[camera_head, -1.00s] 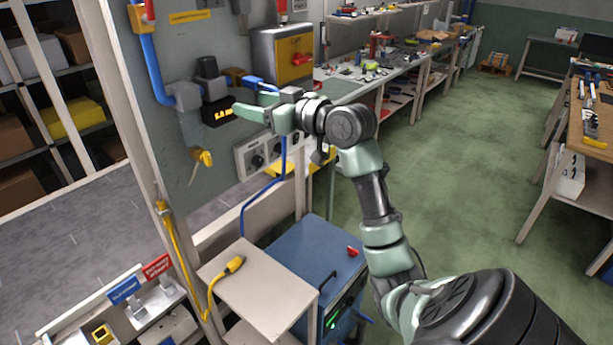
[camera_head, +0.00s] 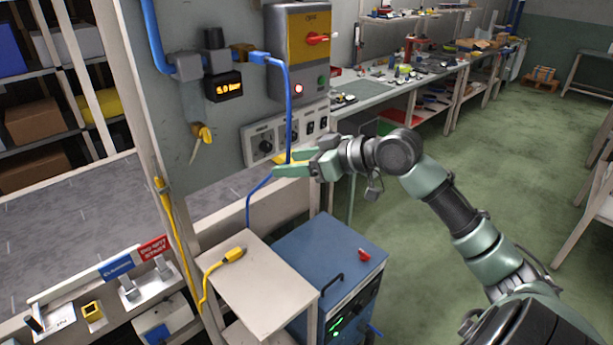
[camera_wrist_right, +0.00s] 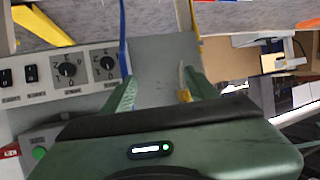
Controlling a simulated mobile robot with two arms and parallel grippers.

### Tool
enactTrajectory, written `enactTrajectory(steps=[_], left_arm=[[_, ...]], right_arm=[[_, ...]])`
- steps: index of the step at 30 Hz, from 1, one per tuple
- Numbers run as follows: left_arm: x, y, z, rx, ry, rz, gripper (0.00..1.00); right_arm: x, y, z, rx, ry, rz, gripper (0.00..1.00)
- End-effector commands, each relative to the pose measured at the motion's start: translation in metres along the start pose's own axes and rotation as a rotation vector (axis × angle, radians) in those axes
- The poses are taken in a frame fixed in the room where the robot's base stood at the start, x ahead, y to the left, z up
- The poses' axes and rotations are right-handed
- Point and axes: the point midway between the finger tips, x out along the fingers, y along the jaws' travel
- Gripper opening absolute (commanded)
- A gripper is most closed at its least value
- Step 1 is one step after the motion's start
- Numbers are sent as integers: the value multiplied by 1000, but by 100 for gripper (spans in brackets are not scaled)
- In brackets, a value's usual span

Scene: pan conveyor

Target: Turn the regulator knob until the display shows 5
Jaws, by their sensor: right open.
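The regulator knob (camera_head: 214,39) is a black cap on top of a grey regulator block (camera_head: 216,60) on the wall panel in the head view. Below it is a black display (camera_head: 226,86) with small orange text that looks like 6.0 bar, though the digits are not sharp. My right gripper (camera_head: 279,170) is empty and open, below and to the right of the display, apart from the knob. In the right wrist view its green fingers (camera_wrist_right: 158,92) are spread with nothing gripped between them. The knob does not show there. My left gripper is not in view.
A blue hose (camera_head: 288,105) hangs close to my right gripper. A switch strip (camera_head: 262,147) with rotary dials is behind it. A yellow valve handle (camera_head: 203,133) is below the display. A grey box with a red switch (camera_head: 318,39) is at upper right. A blue cabinet (camera_head: 318,255) stands below.

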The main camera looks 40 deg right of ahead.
Motion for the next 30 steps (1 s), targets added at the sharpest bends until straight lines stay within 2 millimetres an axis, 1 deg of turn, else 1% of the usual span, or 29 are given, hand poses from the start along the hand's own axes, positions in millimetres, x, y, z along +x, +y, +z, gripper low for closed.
enactTrajectory(steps=[1,6,23,25,26,28,29,30], left_arm=[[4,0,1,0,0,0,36],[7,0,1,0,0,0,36],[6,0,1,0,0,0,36],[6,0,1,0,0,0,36],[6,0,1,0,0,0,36],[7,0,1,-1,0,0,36],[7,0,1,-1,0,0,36],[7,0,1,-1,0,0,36]], right_arm=[[2,-2,7,0,-11,-6,58],[3,-5,15,6,-30,-21,58],[3,-6,15,6,-32,-23,58],[4,-7,19,7,-37,-23,58],[6,-8,23,8,-45,-24,58],[12,-15,41,9,-78,-25,58],[15,-20,54,10,-100,-25,58],[21,-28,73,10,-135,-26,58]])
